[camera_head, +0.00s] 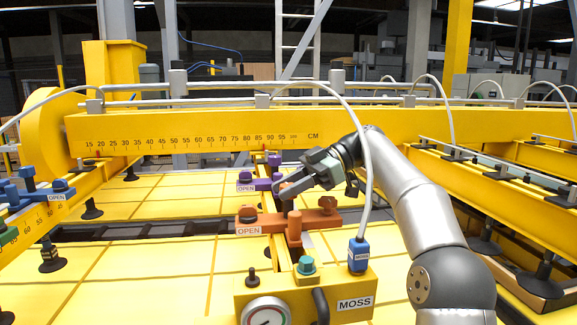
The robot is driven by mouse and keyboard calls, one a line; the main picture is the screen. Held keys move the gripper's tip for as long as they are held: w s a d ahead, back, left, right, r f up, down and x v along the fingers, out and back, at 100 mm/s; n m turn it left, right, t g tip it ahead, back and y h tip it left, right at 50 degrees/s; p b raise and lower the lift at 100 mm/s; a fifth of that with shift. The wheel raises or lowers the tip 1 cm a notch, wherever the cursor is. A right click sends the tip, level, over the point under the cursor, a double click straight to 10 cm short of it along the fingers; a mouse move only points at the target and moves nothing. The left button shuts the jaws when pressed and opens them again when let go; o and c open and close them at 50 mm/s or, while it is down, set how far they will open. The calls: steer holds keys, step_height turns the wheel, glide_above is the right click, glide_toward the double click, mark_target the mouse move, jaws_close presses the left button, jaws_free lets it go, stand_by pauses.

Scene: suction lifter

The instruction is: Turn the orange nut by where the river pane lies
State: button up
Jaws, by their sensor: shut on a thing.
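An orange clamp block (270,225) with an OPEN label sits across the yellow beam in the middle of the view. A lobed orange nut (328,205) stands on its right end, and a round knob (248,214) on its left end. An upright orange peg (294,232) rises at its front. My gripper (284,190) reaches in from the right, above the middle of the block. Its jaws are shut on a dark upright post (288,205) there; the fingers partly hide the contact. No pane marked river can be made out.
A purple clamp (258,184), also marked OPEN, sits just behind. In front are a yellow box labelled MOSS (355,303), a gauge (266,314), a green knob (306,265) and a blue hose connector (358,254). A white hose arches close to my arm.

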steer(key=shift+r+n+g+p, duration=0.2)
steer(key=shift+n+g+p, duration=0.35)
steer(key=shift+p, duration=0.2)
steer(key=shift+f+n+g+h+p, duration=0.15)
steer(key=shift+n+g+h+p, duration=0.1)
steer(key=shift+g+h+p, duration=0.2)
steer(key=shift+f, duration=0.1)
steer(key=o, duration=1)
steer(key=shift+a+r, duration=0.2)
steer(key=shift+r, duration=0.75)
steer(key=s+d+r+b, duration=0.1)
steer(key=s+r, duration=0.2)
steer(key=s, duration=0.1)
steer(key=s+d+r+b, duration=0.1)
steer(key=s+r, duration=0.3)
steer(key=s, duration=0.1)
steer(key=s+d+r+b, duration=0.1)
steer(key=s+d+r, duration=0.1)
steer(key=s+r, duration=0.2)
steer(key=shift+s+d, duration=0.1)
steer(key=shift+s, duration=0.15)
